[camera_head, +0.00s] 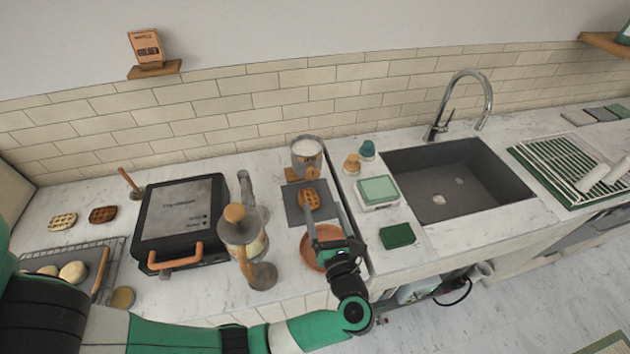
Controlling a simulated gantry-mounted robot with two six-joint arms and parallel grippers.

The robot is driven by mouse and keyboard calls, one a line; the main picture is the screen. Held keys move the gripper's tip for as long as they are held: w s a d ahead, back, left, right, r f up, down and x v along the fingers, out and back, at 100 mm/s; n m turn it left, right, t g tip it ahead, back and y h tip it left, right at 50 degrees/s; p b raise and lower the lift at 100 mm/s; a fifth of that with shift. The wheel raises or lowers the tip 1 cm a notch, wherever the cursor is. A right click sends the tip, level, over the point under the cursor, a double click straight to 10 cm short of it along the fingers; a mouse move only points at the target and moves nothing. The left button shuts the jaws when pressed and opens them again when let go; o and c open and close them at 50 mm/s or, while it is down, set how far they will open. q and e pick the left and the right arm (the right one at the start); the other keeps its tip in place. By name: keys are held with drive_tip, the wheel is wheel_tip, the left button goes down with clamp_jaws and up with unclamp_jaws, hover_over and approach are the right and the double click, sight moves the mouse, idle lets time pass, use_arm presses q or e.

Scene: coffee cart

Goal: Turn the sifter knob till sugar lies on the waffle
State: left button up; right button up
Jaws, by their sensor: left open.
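The sifter (306,148) is a grey can filled with white sugar, standing near the back wall. Its wooden knob (312,173) faces the front. The waffle (308,199) is golden brown and lies on a dark grey slate (292,206) in front of the sifter. No sugar can be made out on it at this size. My left gripper (320,207) is open, its fingers pointing toward the sifter from the front. They are beside and over the waffle's right side, apart from the knob. My right gripper is not in view.
A terracotta plate (310,252) lies partly under my left gripper. A scale (378,191), a green sponge (397,236) and the sink (455,190) are to the right.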

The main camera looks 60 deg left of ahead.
sight(313, 176)
use_arm(q)
drive_tip(key=x, duration=1.1)
drive_tip(key=shift+d, duration=0.1)
clamp_jaws()
